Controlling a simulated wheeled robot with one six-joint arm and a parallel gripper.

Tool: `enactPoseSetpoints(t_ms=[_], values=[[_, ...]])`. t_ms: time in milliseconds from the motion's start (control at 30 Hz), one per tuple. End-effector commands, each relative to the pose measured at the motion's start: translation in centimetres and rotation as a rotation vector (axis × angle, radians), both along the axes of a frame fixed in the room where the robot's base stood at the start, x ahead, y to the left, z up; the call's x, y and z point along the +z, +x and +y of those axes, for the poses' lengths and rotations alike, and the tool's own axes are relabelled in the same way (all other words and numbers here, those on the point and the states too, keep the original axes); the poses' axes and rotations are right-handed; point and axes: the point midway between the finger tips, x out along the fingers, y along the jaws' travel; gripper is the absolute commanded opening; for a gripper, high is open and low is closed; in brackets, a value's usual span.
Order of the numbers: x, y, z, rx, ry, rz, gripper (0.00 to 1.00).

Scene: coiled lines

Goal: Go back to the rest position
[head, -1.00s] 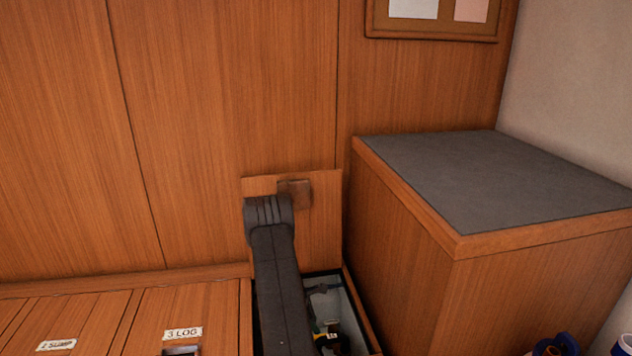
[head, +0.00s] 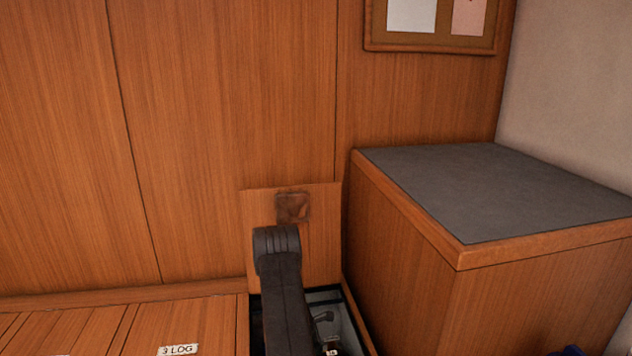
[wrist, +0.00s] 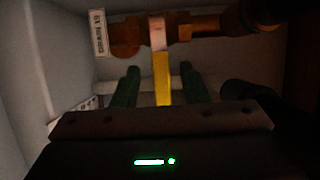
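My gripper's two dark green fingers (wrist: 160,88) stand apart in the wrist view. A yellow handle (wrist: 162,79) shows in the gap between them, with clear space on both sides. The handle hangs from a pale collar on a brownish pipe fitting (wrist: 185,30) across the back of the compartment. In the head view my dark arm reaches down into an open locker (head: 352,318) in the bench.
A raised wooden lid (head: 322,235) stands behind the locker. A tall box with a grey top (head: 490,185) stands close on the right. A closed hatch labelled 3 LOG (head: 178,350) lies left. In the wrist view, pale walls (wrist: 35,60) and a small placard (wrist: 98,32) are close.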

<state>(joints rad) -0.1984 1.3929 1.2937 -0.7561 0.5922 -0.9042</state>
Motion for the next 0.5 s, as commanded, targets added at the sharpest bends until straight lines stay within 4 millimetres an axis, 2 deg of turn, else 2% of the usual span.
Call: enactPoseSetpoints(t_ms=[167,500], values=[[2.3,-0.1,0.8,0.018,0.000,-0.001,0.40],[8.6,-0.7,3.4,0.017,0.000,0.000,0.40]])
